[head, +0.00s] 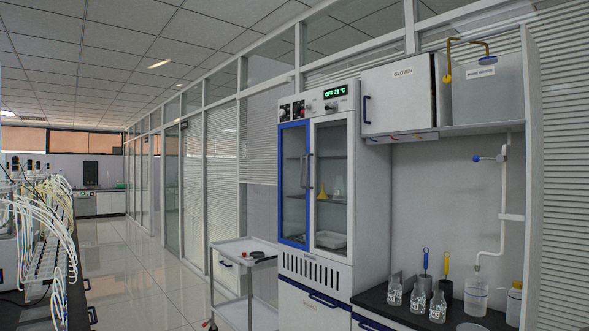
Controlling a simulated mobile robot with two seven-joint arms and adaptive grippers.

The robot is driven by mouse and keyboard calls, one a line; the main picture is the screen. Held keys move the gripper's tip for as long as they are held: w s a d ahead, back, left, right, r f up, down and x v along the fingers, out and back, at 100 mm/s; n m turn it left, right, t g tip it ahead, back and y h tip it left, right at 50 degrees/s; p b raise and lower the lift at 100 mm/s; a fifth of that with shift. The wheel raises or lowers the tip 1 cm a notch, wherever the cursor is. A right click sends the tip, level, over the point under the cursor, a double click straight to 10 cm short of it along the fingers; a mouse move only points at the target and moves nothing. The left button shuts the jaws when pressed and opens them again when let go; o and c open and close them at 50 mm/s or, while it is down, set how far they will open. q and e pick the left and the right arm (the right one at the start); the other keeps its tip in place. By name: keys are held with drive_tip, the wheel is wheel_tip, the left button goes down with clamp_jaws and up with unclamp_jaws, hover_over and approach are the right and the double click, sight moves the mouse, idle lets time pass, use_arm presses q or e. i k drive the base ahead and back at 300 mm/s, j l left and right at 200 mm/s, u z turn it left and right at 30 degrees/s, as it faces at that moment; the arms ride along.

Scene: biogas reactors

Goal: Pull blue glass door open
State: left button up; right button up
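The blue-framed glass door (293,185) is the left door of a tall white cabinet (370,190). It looks shut, level with the white-framed glass door (331,185) beside it. A dark vertical handle (304,172) runs along the blue door's right side, close to the white door's handle. Shelves show through the glass, with a yellow funnel-like item and a white tray behind the right door. Neither of my grippers is in view.
A white trolley (229,243) stands on the floor just left of the cabinet. A dark counter with several glass bottles (394,290) is to the right. A bench with many white tubes (45,230) is at far left. Shiny floor (130,260) between is clear.

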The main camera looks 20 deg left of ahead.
sight(304, 123)
drive_tip(key=i+j+u, duration=0.15)
drive_tip(key=i+u, duration=0.25)
drive_tip(key=i, duration=0.6)
drive_tip(key=i+l+u, duration=0.1)
drive_tip(key=i+u, duration=0.3)
drive_tip(key=i, duration=0.55)
